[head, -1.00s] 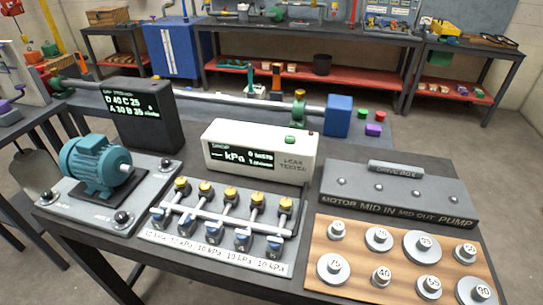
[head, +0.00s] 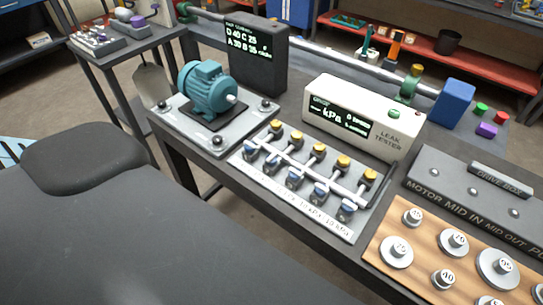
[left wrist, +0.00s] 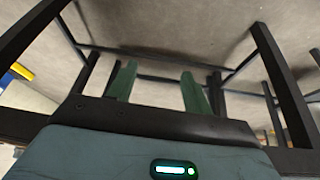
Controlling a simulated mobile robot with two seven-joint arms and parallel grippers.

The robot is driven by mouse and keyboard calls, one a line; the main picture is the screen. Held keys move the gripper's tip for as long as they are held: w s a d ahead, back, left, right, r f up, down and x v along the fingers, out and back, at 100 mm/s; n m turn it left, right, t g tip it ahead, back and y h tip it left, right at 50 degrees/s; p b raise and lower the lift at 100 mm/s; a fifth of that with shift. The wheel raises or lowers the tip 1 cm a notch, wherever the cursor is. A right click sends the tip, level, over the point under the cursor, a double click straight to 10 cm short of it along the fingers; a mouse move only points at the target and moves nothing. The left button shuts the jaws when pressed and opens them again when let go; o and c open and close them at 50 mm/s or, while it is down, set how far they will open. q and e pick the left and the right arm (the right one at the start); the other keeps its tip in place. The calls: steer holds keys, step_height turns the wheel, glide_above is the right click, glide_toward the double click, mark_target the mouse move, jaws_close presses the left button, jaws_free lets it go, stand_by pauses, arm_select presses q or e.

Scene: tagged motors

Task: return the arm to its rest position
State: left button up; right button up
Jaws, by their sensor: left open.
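My left gripper (left wrist: 158,88) shows in the left wrist view. Its two greenish fingers stand apart with nothing between them, over grey floor and dark table legs. In the head view a large dark grey arm part of mine (head: 130,225) fills the lower left, in front of the bench. The left fingers are not seen in the head view. My right gripper is in neither view.
The bench holds a teal motor (head: 205,88), a black display (head: 255,60), a leak tester (head: 345,110), a valve row (head: 305,170), a drive box (head: 470,190) and a wooden board with weights (head: 425,265). A side table (head: 110,55) stands at the upper left.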

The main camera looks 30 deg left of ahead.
arm_select(q)
steer(key=shift+w+d+f+t+h+p, duration=0.2)
steer(key=shift+w+f+t, duration=0.15)
steer(key=shift+t, duration=0.35)
steer(key=shift+w+d+f+t+h+p, duration=0.1)
steer(key=shift+w+d+f+t+h, duration=0.1)
steer(key=shift+w+t, duration=0.4)
steer(key=shift+w+d+f+t+h+p, duration=0.1)
steer(key=shift+w+d+f+t, duration=0.15)
steer(key=shift+t, duration=0.55)
stand_by(0.5)
